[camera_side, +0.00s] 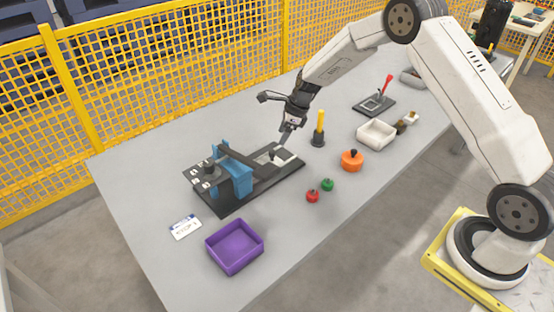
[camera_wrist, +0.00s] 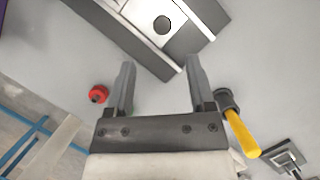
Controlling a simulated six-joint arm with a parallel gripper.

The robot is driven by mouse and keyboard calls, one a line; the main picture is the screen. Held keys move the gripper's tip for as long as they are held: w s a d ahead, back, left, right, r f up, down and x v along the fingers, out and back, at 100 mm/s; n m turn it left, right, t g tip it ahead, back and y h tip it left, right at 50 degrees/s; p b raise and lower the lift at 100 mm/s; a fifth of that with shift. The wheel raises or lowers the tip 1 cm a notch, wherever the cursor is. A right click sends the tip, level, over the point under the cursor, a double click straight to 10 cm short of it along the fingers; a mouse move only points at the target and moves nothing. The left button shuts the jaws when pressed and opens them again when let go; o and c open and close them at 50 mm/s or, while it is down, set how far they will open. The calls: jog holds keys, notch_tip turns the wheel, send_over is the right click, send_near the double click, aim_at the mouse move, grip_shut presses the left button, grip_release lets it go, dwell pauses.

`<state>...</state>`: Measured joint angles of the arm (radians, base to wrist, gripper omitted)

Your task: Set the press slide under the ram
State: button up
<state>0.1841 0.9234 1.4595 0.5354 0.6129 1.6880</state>
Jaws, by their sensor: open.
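The press has a dark base (camera_side: 232,204) with a blue frame (camera_side: 234,172) standing across it left of its middle. The press slide, a light metal plate (camera_side: 289,158), appears to lie at the right end of the base, outside the blue frame. In the wrist view a pale plate with a dark round hole (camera_wrist: 185,32) shows at the top, on a dark rail. The ram cannot be made out clearly. My gripper (camera_side: 280,153) is low over the right end of the press. In the wrist view my gripper (camera_wrist: 161,78) is open, with nothing between its fingers.
A yellow-handled tool (camera_side: 320,122) stands close right of my gripper. Red (camera_side: 312,196), green (camera_side: 327,185) and orange (camera_side: 352,161) knobbed pieces lie in front. A purple tray (camera_side: 223,261), white tray (camera_side: 374,141) and red-levered fixture (camera_side: 362,104) stand around. A yellow fence (camera_side: 150,85) runs behind.

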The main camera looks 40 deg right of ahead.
aim_at(273, 151)
jog(key=shift+w+d+m, duration=0.1)
jog(key=shift+d+m, duration=0.05)
jog(key=shift+m, duration=0.25)
jog(key=shift+x, duration=3.85)
grip_shut()
